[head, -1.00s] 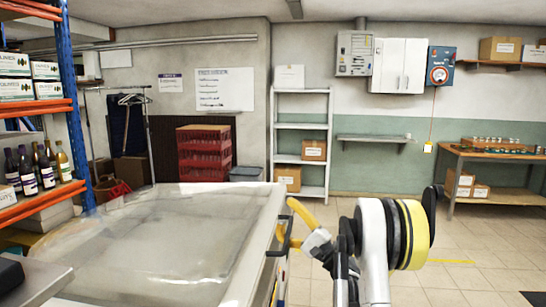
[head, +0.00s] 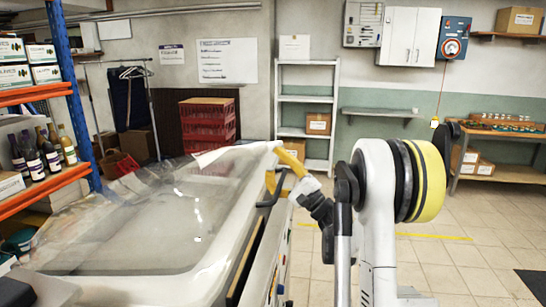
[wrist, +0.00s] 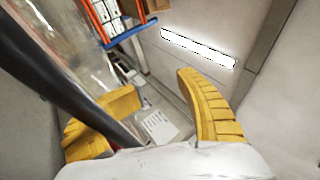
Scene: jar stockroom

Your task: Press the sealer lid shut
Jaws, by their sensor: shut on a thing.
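The sealer (head: 268,272) stands at the left in the head view, with its large cloudy, see-through lid (head: 150,232) over its top. A dark handle (head: 271,196) sticks out near the lid's far right corner. My gripper (head: 284,177) has its yellow fingers at this corner, shut on the handle. The fingers partly hide the grip. I cannot tell exactly how far the lid is open.
A blue and orange rack (head: 72,110) with bottles and boxes stands at the left. Red crates (head: 207,122) and a white shelf (head: 305,102) are at the back wall. A workbench (head: 500,135) is at the far right. The tiled floor at the right is mostly clear.

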